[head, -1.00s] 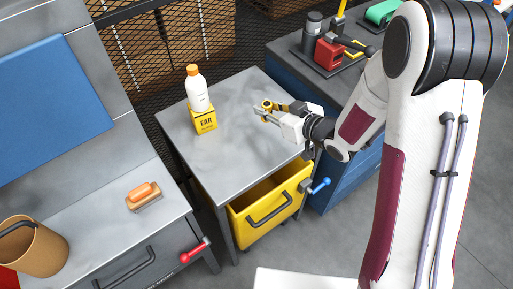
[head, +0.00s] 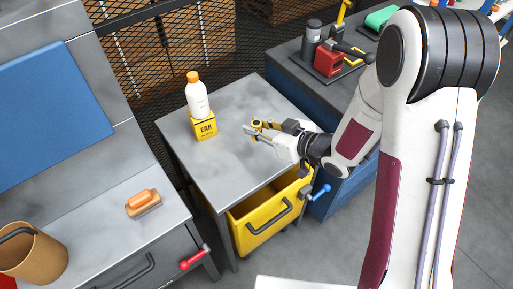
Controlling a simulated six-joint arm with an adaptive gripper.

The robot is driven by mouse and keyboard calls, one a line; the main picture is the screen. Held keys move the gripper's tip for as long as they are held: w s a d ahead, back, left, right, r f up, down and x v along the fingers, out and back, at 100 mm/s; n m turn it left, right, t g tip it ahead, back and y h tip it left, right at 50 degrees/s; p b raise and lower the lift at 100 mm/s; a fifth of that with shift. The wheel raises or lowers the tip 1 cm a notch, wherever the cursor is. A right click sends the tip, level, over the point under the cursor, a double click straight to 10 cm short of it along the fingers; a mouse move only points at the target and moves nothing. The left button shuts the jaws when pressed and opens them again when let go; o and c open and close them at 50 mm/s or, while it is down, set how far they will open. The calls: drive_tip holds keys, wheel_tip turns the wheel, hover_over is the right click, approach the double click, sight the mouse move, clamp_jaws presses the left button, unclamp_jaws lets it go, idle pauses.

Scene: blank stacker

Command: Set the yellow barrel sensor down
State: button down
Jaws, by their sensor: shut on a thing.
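My gripper (head: 250,131) is over the grey metal top of the cabinet (head: 225,165), pointing left. It is shut on the yellow barrel sensor (head: 258,123), a small yellow piece showing between and behind the fingers. The fingers hide much of it. I cannot tell whether the sensor touches the cabinet top or hangs just above it.
A white bottle with an orange cap (head: 197,97) and a yellow ear-plug box (head: 204,127) stand left of my gripper. The yellow drawer (head: 268,213) below is pulled open. A blue cabinet (head: 338,188) with tools stands behind right. The cabinet top's front left is clear.

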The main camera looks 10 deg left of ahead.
drive_tip(key=shift+f, duration=2.35)
drive_tip(key=shift+f, duration=2.05)
drive_tip(key=shift+f, duration=0.15)
drive_tip(key=c, duration=1.8)
unclamp_jaws()
drive_tip(key=shift+c, duration=0.2)
drive_tip(key=v, duration=1.2)
